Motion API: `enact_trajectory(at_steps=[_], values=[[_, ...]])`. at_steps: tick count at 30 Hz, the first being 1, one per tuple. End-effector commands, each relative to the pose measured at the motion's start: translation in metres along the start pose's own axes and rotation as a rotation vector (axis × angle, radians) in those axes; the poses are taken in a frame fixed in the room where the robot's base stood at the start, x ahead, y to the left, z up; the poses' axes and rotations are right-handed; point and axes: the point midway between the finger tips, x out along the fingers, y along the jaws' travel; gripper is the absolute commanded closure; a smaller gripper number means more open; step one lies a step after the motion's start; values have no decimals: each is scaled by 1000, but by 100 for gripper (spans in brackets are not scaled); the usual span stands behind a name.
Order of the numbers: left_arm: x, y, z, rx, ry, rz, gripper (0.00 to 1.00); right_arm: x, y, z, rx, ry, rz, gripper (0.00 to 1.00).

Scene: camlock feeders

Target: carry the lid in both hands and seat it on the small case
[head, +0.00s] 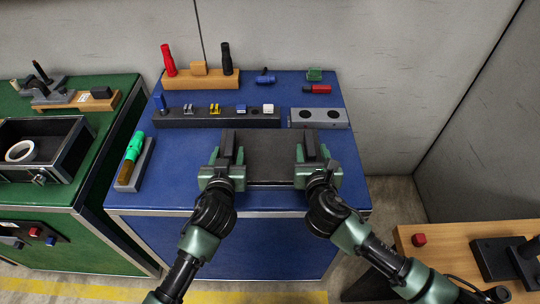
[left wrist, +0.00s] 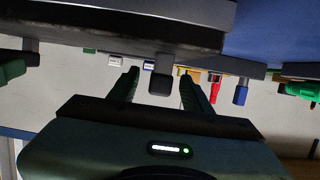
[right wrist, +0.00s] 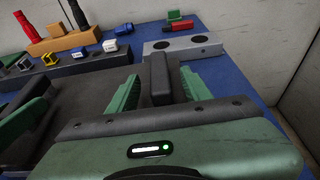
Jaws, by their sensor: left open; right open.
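A dark flat lid (head: 270,148) lies level near the front of the blue table, between my two grippers. It has an upright dark block-like grip at each side. My left gripper (head: 227,156) is open around the left grip, and the left wrist view shows this grip (left wrist: 160,78) between the fingers with gaps. My right gripper (head: 312,154) is open around the right grip; the right wrist view shows that grip (right wrist: 158,75) between the green fingers, with gaps. I cannot clearly tell the small case apart from the lid; the part below the lid is mostly hidden.
Behind the lid are a dark rack (head: 200,119) with several small parts and a grey two-hole block (head: 319,117). A wooden holder (head: 200,82) stands further back. A green table (head: 90,190) holds an open black box (head: 68,158).

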Motion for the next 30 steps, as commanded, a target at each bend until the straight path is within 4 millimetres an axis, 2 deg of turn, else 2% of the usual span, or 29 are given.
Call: enact_trajectory(at_steps=[3,9,19,20,25,30], values=[[19,0,-1,2,1,0,51,19,0,1,1,0,-2,51],[37,0,0,1,1,0,51,37,0,1,2,-1,0,51],[40,0,0,0,0,0,51,40,0,0,2,0,0,51],[40,0,0,0,0,0,54,40,0,0,2,0,0,54],[40,0,0,0,0,0,100,40,0,0,2,0,0,100],[40,0,0,0,0,0,100,40,0,0,1,0,0,100]])
